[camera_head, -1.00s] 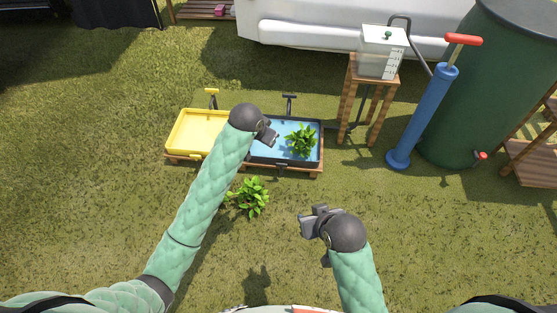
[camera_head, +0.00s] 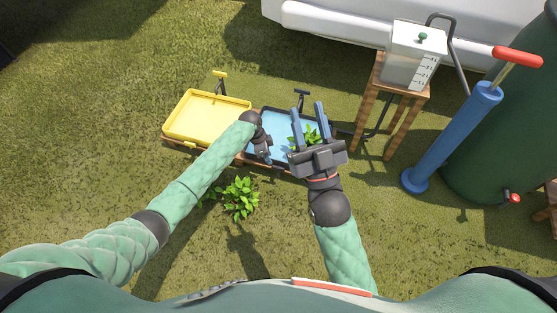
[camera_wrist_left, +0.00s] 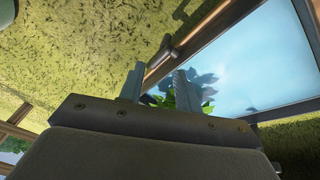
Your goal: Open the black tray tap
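The black tray (camera_head: 252,158) is filled with blue water and stands right of the yellow tray. A dark upright tap (camera_head: 301,96) stands at its far edge. My left gripper (camera_head: 264,158) points down at the tray's near left side. In the left wrist view, its fingers (camera_wrist_left: 159,72) are apart with nothing visibly between them. A dark stubby fitting (camera_wrist_left: 165,52) shows just beyond them by the tray's edge; I cannot tell if they touch. My right gripper (camera_head: 309,115) is open above the black tray, partly covering it and the green plant (camera_head: 310,138).
A leafy plant (camera_head: 240,197) is on the grass in front. A clear tank (camera_head: 413,57) on a wooden stand, a blue pump (camera_head: 452,138) and a green barrel (camera_head: 525,130) stand to the right.

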